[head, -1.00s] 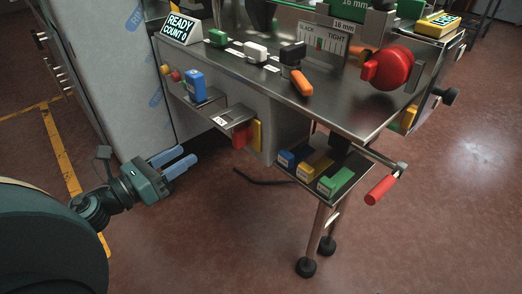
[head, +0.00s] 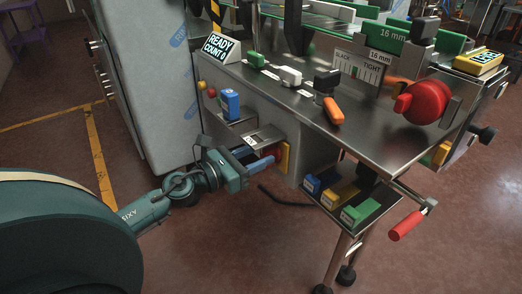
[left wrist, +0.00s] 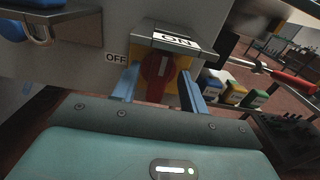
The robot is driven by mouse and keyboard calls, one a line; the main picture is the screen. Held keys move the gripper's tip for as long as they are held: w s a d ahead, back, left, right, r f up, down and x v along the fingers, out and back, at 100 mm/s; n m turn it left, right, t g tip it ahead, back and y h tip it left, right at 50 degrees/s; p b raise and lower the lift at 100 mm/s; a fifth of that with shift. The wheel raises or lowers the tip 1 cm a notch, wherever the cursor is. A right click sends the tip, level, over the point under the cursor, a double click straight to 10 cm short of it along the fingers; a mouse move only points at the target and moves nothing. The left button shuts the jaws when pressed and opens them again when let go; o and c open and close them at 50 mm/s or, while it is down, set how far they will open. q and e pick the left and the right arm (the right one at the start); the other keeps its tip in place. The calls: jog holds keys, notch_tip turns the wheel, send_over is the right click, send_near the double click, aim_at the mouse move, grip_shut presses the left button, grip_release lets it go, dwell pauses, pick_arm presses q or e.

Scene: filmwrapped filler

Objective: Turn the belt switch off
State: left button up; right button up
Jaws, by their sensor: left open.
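The belt switch is a red knob (left wrist: 154,82) on a yellow plate (head: 285,158) on the front of the machine. In the left wrist view an ON label (left wrist: 176,40) sits above the knob and an OFF label (left wrist: 116,58) is to its left. The knob looks upright, with a pale mark toward ON. My left gripper (head: 258,158) is open at the switch, with one blue finger on each side of the knob in the left wrist view (left wrist: 158,82). I cannot tell whether the fingers touch it. My right gripper is not in view.
A metal hood (head: 264,136) overhangs the switch. A blue block (head: 230,104) on a small shelf is up and left. A tray (head: 372,207) with blue, yellow and green blocks is to the right, near a red-handled crank (head: 406,226). A dark cable lies on the floor below.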

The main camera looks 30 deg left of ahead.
pick_arm(q)
jog(key=shift+w+d, duration=0.25)
jog(key=shift+w, duration=0.45)
grip_shut()
